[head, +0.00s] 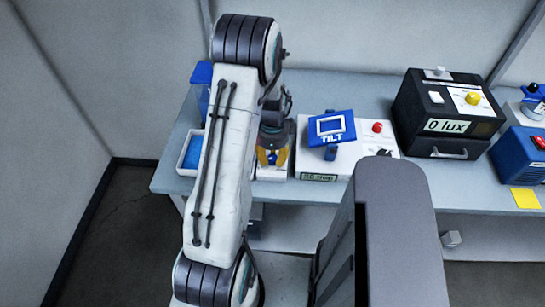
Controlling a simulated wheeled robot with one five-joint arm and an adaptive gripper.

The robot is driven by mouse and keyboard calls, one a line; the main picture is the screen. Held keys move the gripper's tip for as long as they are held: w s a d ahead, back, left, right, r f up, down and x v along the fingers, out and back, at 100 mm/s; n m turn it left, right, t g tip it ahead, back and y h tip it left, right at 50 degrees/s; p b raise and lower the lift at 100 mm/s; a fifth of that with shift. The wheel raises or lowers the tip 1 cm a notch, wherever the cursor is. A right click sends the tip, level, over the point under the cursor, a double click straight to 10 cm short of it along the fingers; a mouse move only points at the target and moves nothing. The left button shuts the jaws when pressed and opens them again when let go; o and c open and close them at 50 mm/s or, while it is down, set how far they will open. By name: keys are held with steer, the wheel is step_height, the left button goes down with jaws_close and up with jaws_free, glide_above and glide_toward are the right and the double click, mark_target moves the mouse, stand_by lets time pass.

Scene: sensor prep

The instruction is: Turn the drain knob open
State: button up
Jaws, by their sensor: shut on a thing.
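My gripper (272,158) points down at the bench, just right of my forearm, with its two yellow-tipped fingers close together. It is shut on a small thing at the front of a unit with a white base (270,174). The fingers and my arm cover most of this unit, so the drain knob between the fingers cannot be made out clearly. How far the knob is turned does not show.
A white box with a blue TILT display (331,127) and a red button (377,127) stands close right of my gripper. A black "0 lux" box (447,112) and a blue unit (522,155) stand farther right. A blue-and-white tray (191,150) lies left.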

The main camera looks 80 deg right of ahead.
jaws_close()
steer(key=shift+f+n+b, duration=0.1)
steer(key=shift+n+b, duration=0.2)
steer(key=n+b, duration=0.2)
steer(key=shift+f+n, duration=0.1)
steer(key=shift+n, duration=0.2)
steer(key=n+b, duration=0.3)
steer(key=n, duration=0.2)
steer(key=shift+a+n, duration=0.1)
steer(key=shift+n, duration=0.2)
steer(key=n+b, duration=0.1)
steer(key=n, duration=0.3)
steer(key=shift+b, duration=0.4)
steer(key=shift+n+b, duration=0.6)
steer(key=shift+n, duration=1.9)
